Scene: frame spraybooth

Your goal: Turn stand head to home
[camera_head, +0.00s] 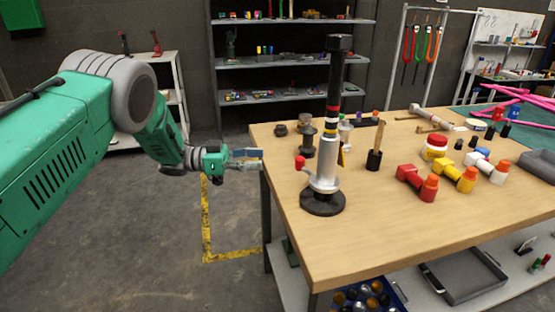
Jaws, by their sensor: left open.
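The stand stands upright on the near left part of the wooden table. It has a black round base (323,203), a silver body (325,165) with a red knob (300,162) on its left side, and a black upper post with coloured bands. The stand head (339,43) is a black block on top of the post. My left gripper (256,158) is open and empty at the table's left edge, left of the stand and apart from it, well below the head. My right gripper is not in view.
The wooden table (375,230) has a clear front part. Red, yellow and white pipe-like pieces (418,182) lie right of the stand. A black holder (374,160) with a brush-like stick and small dark fittings (307,138) stand behind it. Shelves stand at the back wall.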

